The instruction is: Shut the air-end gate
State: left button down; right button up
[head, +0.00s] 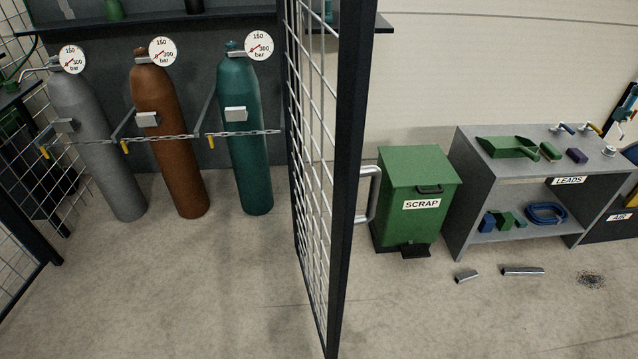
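A mesh gate (346,130) with a black frame stands in the middle of the head view, seen nearly edge-on. A pale D-shaped pull handle (374,195) sticks out from its right side. The gate stands open, with bare floor between it and the black post (30,236) of the mesh side at the left. I cannot see its hinges or latch clearly. Neither of my grippers is in view.
Grey, brown and teal cylinders (170,140) stand chained at the back left. A green SCRAP bin (412,222) stands just right of the gate. A grey LEADS bench (540,160) is further right. Metal offcuts (522,271) and dark debris (590,281) lie on the floor.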

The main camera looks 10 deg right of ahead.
aim_at(355, 37)
jog(key=i+l+u, duration=0.15)
jog(key=l+u, duration=0.2)
jog(key=l, duration=0.55)
jog(key=l+u, duration=0.3)
jog(key=l, duration=0.6)
jog(key=i, duration=0.05)
